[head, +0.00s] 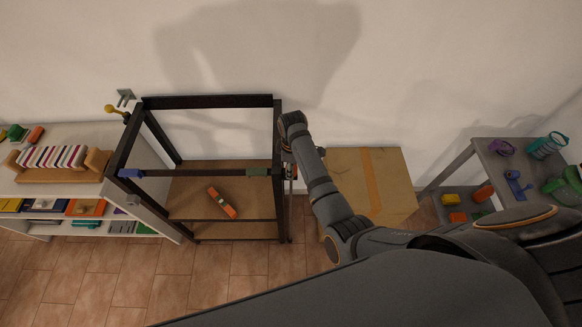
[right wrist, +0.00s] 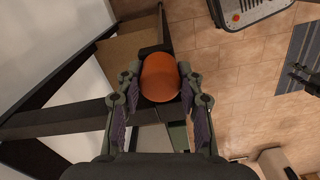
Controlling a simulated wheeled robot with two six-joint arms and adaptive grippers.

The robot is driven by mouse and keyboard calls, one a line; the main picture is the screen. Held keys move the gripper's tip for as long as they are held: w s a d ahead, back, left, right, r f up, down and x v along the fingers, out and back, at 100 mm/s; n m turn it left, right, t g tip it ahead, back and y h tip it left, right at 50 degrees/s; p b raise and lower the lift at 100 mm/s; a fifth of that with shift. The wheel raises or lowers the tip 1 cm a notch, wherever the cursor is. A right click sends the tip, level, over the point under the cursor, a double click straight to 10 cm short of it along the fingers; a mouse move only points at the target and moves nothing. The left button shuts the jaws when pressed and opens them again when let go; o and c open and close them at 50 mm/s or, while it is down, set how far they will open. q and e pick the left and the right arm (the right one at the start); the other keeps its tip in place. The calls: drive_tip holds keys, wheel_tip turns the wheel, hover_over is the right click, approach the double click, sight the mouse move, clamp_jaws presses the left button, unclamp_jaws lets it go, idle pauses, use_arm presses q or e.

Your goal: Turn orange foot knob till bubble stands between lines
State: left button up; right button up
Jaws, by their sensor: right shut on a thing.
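The orange foot knob (right wrist: 160,72) shows in the right wrist view as a round orange cap. It sits between the two fingers of my right gripper (right wrist: 159,84), which is shut on it. In the head view my right arm reaches to the right front post of the dark frame (head: 281,215), and the hand partly hides that spot. An orange spirit level (head: 222,203) lies slanted on the brown shelf (head: 190,207) inside the frame. Its small greenish vial is too small to read the bubble or lines. My left gripper is not in view.
A cardboard box (head: 395,180) stands right of the frame. A white shelf unit (head: 90,192) with books is at the left. A grey rack (head: 475,150) with colourful items is at the right. Tiled floor (head: 75,270) is open in front.

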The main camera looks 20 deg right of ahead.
drive_tip(key=shift+s+d+f, duration=0.2)
drive_tip(key=shift+d+f, duration=0.05)
drive_tip(key=o, duration=1.2)
drive_tip(key=shift+d, duration=0.25)
drive_tip(key=shift+c, duration=0.2)
drive_tip(key=shift+w, duration=0.1)
drive_tip(key=shift+a+r, duration=0.1)
drive_tip(key=shift+a, duration=0.05)
drive_tip(key=shift+a+r, duration=0.1)
drive_tip(key=shift+r, duration=0.15)
wheel_tip(320, 180, up, 12)
drive_tip(key=shift+f, duration=0.25)
drive_tip(key=shift+d, duration=0.2)
